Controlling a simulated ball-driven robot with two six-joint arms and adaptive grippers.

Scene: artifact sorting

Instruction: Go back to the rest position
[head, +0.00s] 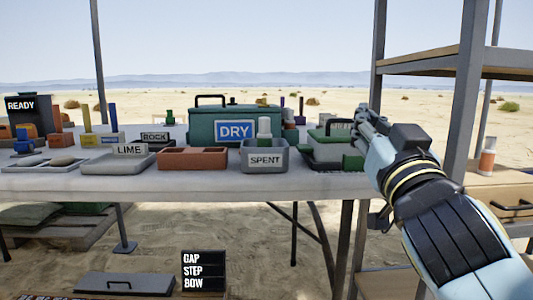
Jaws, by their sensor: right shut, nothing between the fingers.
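My right arm comes in from the lower right, and my right gripper (366,121) is raised at the table's right end. It is shut and empty, and its fingertips point up and away from me. My left gripper is not in view.
The white table (210,184) holds a green box labelled DRY (205,126), a grey SPENT bin (264,160), a LIME tray (120,164) and a terracotta tray (192,159). A metal shelf (464,70) stands close on the right. A GAP STEP BOW sign (204,271) is low in front.

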